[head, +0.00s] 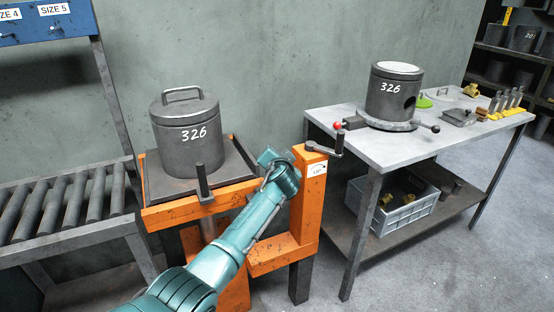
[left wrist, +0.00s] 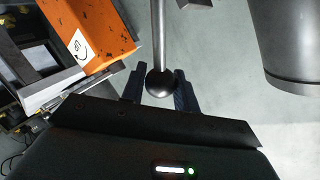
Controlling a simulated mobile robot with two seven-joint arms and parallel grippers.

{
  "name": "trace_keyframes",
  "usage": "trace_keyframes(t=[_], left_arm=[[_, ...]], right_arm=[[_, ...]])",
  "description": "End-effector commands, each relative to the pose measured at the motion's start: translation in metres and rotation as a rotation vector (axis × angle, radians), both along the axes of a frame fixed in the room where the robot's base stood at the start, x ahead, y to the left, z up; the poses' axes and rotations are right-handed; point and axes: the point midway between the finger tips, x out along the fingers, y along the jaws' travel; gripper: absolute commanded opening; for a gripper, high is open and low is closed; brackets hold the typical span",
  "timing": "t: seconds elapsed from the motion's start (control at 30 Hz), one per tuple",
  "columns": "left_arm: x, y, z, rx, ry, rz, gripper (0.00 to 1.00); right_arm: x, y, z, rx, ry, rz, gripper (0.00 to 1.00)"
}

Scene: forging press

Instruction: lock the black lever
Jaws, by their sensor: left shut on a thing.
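My left gripper (head: 267,158) is at the right side of the orange stand (head: 309,200), near the top of its post. In the left wrist view its two dark fingers (left wrist: 160,80) are on either side of the round ball knob of the black lever (left wrist: 161,84). The gripper is shut on this knob. The lever's straight rod runs away from the knob to the top of that view. In the head view the grip and the lever's knob are hidden behind my gripper and wrist. My right gripper is in neither view.
A crank (head: 338,142) sticks out beside the post. A grey table (head: 372,150) with another cylinder (head: 386,98) is at right, a roller rack (head: 68,205) at left.

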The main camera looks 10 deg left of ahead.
Motion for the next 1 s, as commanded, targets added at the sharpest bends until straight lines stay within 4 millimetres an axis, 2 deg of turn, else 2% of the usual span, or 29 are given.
trace_keyframes(t=[0.3, 0.33, 0.57, 0.87, 1.0], left_arm=[[-0.001, -0.003, -0.003, -0.006, 0.004, -0.005, 0.00], [-0.001, -0.003, -0.003, -0.006, 0.005, -0.004, 0.31], [-0.001, -0.002, -0.003, -0.004, 0.003, -0.002, 0.50], [-0.002, -0.001, -0.001, -0.003, 0.002, -0.001, 0.50], [-0.011, -0.003, 0.002, -0.005, 0.002, 0.000, 0.50]], right_arm=[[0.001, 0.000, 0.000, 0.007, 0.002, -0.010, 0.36], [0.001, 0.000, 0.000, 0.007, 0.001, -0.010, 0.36], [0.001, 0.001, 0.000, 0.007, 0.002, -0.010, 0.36], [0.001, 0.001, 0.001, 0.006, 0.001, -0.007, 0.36], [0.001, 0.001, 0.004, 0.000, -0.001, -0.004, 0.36]])
